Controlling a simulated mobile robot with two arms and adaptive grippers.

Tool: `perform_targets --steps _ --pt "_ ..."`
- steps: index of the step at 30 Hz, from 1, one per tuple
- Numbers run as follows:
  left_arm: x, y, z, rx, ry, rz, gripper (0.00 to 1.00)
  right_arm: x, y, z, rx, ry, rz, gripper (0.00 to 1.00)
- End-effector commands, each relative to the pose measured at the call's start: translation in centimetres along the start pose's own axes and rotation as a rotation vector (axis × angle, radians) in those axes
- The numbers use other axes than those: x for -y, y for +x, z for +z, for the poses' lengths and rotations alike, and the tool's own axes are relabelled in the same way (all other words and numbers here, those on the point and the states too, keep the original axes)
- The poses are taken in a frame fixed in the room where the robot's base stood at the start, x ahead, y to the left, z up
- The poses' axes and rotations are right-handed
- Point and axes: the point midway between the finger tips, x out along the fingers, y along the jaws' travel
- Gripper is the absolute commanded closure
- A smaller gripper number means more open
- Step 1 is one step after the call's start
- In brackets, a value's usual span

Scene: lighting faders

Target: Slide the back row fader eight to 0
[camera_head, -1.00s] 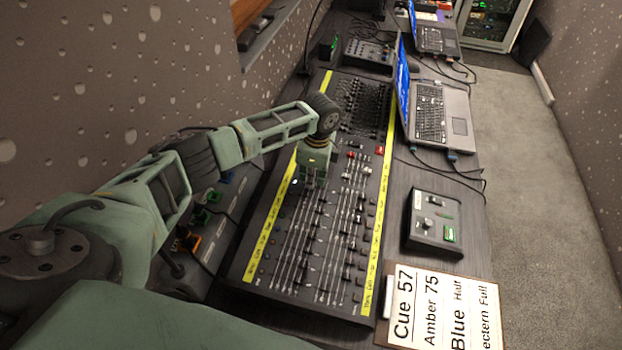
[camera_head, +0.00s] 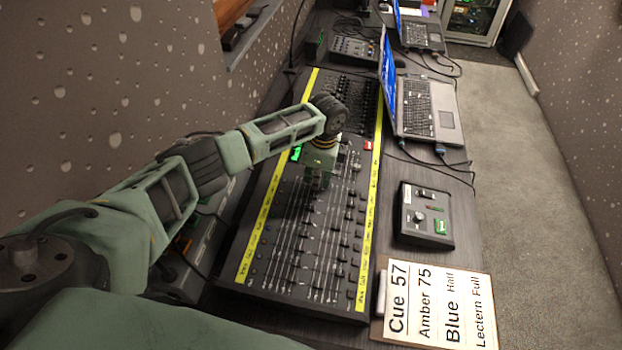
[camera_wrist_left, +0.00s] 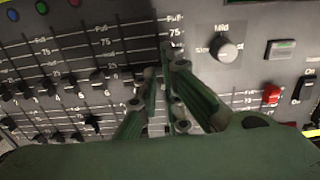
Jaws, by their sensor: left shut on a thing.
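The lighting desk (camera_head: 262,232) carries long rows of sliding faders between yellow label strips. My left gripper (camera_head: 318,184) is over the upper middle of its fader area. In the left wrist view my left gripper (camera_wrist_left: 163,82) has its fingers together at the right end of the back row, by the top of a slot marked Full and 75. It is shut on a small fader cap, mostly hidden between the fingers. My right gripper is not in view.
An open laptop (camera_head: 425,105), a small control box (camera_head: 425,215) and a cue card (camera_head: 437,305) lie right of the desk. The wall is close on the left.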

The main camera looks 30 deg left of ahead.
Motion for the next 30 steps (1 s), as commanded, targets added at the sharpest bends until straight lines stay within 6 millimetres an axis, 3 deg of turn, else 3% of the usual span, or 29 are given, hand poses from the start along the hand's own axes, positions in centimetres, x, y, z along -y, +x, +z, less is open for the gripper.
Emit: perform_targets --steps 4,5,8,17,30 --pt "0.6 -0.6 -0.2 -0.005 -0.003 -0.018 1.0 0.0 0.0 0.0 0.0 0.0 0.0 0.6" --pt "0.6 -0.6 -0.2 -0.005 -0.002 -0.018 0.9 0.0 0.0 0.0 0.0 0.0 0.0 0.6" --pt "0.6 -0.5 -0.2 -0.005 -0.002 -0.016 0.81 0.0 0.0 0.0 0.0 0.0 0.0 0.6" --pt "0.2 -0.3 -0.2 -0.002 -0.001 -0.007 0.81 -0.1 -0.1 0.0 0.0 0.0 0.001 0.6" --pt "0.1 -2.7 0.1 -0.001 0.0 -0.003 0.81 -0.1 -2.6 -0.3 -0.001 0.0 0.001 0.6"
